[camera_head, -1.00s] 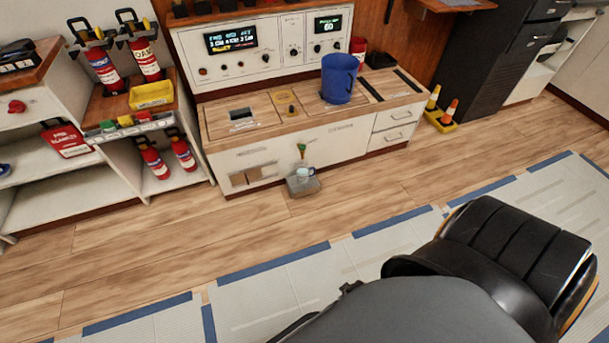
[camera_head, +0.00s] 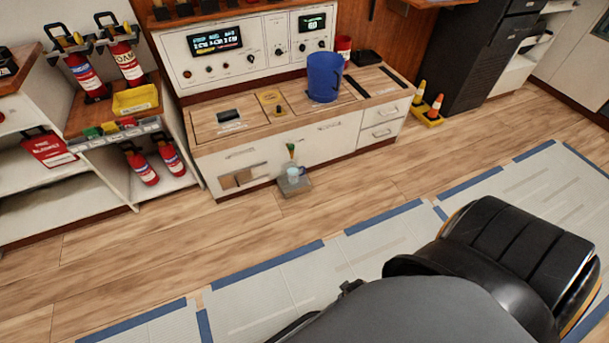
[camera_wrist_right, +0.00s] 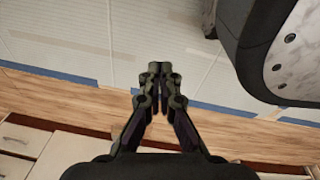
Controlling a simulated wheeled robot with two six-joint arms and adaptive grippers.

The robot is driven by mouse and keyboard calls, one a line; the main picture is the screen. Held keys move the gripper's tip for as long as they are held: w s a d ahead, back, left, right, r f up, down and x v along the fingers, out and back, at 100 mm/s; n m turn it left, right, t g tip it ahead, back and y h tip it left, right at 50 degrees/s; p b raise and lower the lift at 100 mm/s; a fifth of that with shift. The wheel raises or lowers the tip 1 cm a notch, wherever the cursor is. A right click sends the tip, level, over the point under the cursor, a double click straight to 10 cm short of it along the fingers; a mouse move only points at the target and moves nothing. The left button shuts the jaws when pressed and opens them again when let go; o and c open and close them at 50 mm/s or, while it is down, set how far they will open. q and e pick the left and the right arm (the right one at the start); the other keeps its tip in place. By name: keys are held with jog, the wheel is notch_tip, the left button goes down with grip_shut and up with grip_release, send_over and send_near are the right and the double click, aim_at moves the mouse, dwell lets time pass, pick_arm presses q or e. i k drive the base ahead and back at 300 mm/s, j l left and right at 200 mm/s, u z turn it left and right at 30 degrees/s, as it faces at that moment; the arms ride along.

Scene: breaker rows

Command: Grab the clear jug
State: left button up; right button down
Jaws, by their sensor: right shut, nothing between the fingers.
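A small pale, see-through jug-like vessel (camera_head: 294,174) stands on a low grey block (camera_head: 295,187) on the floor, in front of the wooden-topped counter. It is small in the head view, so its details are unclear. The vessel does not show in that view. My left gripper is not in view.
A blue bucket-like container (camera_head: 324,78) stands on the counter (camera_head: 222,143). Red extinguishers (camera_head: 141,166) stand on shelves at left.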

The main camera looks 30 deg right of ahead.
aim_at(293, 175)
jog(key=z, duration=0.95)
jog(key=i+j, duration=0.1)
jog(key=i, duration=0.3)
